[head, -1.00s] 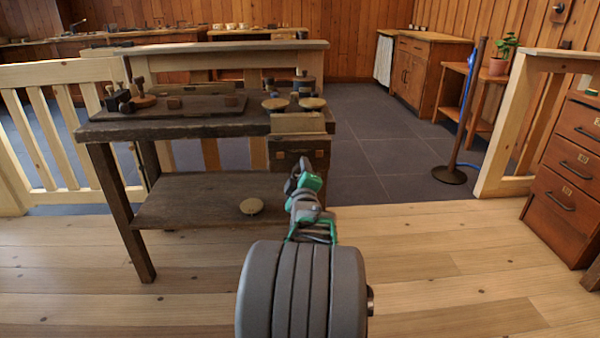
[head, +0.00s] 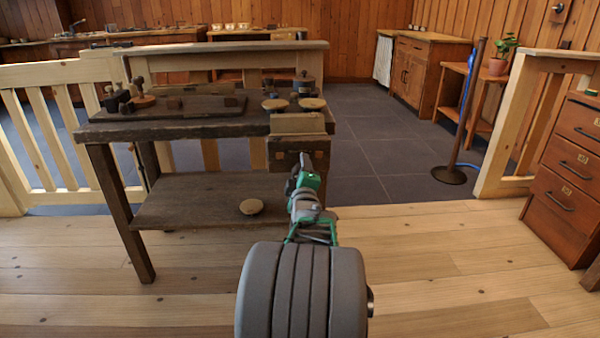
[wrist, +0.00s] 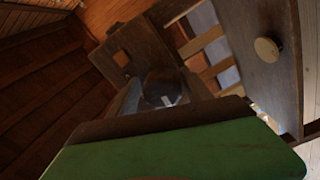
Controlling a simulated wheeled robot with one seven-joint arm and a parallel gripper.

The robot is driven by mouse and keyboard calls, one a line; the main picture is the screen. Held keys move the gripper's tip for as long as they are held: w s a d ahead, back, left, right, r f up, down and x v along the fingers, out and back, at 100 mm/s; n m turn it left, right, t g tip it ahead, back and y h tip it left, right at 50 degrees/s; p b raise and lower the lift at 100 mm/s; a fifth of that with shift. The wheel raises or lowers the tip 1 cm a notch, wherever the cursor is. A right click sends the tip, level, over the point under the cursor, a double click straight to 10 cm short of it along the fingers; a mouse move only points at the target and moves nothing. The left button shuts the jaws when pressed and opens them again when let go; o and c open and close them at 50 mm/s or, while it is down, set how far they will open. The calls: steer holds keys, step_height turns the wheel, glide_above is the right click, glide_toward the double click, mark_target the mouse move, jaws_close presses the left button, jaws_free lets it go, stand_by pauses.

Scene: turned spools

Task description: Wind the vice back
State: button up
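The vice (head: 298,124) is at the right front corner of the dark workbench (head: 180,130). Its pale jaw block shows on top, with a dark wooden front below. My gripper (head: 304,168) is right in front of the vice, low against its dark front. In the wrist view a dark rounded part with a bright glint (wrist: 163,90) lies just beyond my gripper's green body (wrist: 180,155); it may be the vice's screw end or handle. My fingertips are hidden or too dark to make out, so I cannot tell whether they grip it.
Small turned pieces lie on the bench top. A pale wooden disc (head: 251,206) lies on the lower shelf (head: 190,203). A light wooden railing (head: 60,73) runs behind left. A post on a round base (head: 449,174) and drawers (head: 570,170) stand right. The floor front right is clear.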

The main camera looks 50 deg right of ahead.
steer(key=shift+o, duration=0.4)
steer(key=shift+f, duration=0.1)
steer(key=p+v, duration=0.2)
steer(key=v, duration=0.6)
